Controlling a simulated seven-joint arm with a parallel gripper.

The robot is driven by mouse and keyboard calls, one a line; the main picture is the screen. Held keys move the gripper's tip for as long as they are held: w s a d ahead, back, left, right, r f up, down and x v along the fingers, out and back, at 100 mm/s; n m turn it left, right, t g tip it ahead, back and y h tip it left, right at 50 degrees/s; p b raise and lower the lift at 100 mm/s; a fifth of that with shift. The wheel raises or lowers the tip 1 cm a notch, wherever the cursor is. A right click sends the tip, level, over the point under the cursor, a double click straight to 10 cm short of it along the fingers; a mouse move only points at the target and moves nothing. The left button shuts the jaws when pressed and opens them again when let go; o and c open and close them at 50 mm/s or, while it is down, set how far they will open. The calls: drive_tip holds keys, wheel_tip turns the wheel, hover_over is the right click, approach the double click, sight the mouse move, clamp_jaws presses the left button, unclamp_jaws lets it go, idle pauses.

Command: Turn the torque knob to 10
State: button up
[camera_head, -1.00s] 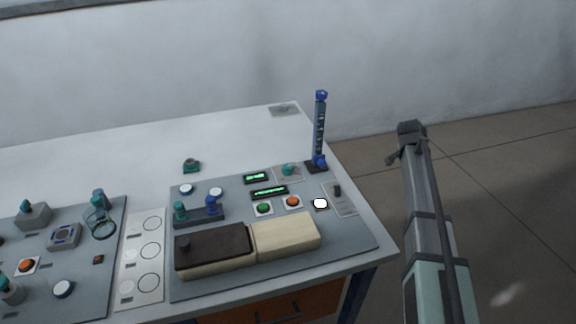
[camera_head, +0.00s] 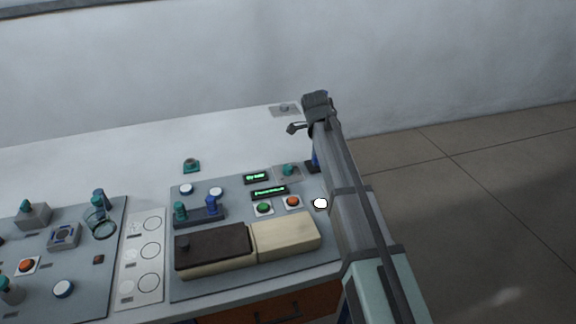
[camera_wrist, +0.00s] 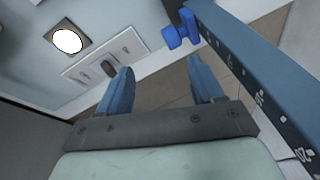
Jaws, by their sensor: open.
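A teal knob (camera_head: 288,169) sits on a light plate at the back right of the grey panel, beside a small green-lit display (camera_head: 256,177). My gripper (camera_wrist: 160,70) is open and empty, with two blue fingers apart in the wrist view. In the head view it is above the back right of the table, largely hidden by my arm. In the wrist view a dark control (camera_wrist: 108,68) on a marked plate lies just beyond the left fingertip.
A blue post with a scale (camera_wrist: 262,80) stands close to the right finger; my arm mostly hides it in the head view. A white button (camera_wrist: 67,41), a green button (camera_head: 264,208) and a red-orange button (camera_head: 293,202) are nearby. A dark-and-cream box (camera_head: 285,237) lies in front.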

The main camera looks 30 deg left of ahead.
drive_tip(key=s+a+n+g, duration=0.1)
drive_tip(key=s+a+n, duration=0.2)
drive_tip(key=a, duration=0.2)
drive_tip(key=n+g+y, duration=0.1)
drive_tip(key=n+g, duration=0.1)
drive_tip(key=n, duration=0.7)
approach(288, 166)
wheel_tip(288, 166, down, 9)
drive_tip(key=shift+w+d+f, duration=0.1)
drive_tip(key=shift+d+f, duration=0.05)
drive_tip(key=shift+f, duration=0.05)
drive_tip(key=shift+c, duration=0.2)
drive_tip(key=c, duration=1)
drive_tip(key=shift+n, duration=0.3)
